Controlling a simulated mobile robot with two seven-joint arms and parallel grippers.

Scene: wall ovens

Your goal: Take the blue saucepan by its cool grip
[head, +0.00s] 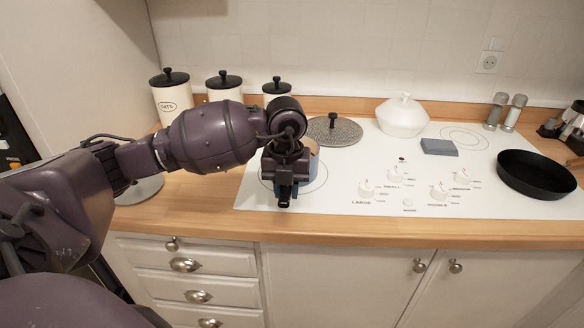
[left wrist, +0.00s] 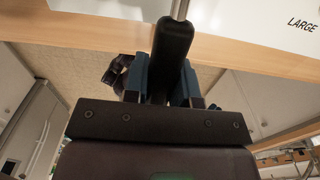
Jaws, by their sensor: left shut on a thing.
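The blue saucepan (head: 312,172) stands at the front left of the white cooktop, largely hidden behind my left gripper (head: 284,190) in the head view. In the left wrist view its black grip (left wrist: 175,42), on a thin metal stem (left wrist: 180,10), runs between the two blue-grey fingers of my left gripper (left wrist: 166,80). The gripper is shut on this black grip, near the counter's front edge.
The white cooktop (head: 345,200) holds a speckled lid (head: 340,131), a white lidded pot (head: 402,117), a grey block (head: 439,147) and a black pan (head: 536,174). Control knobs (head: 367,188) sit right of the saucepan. Canisters (head: 172,97) stand behind my left arm.

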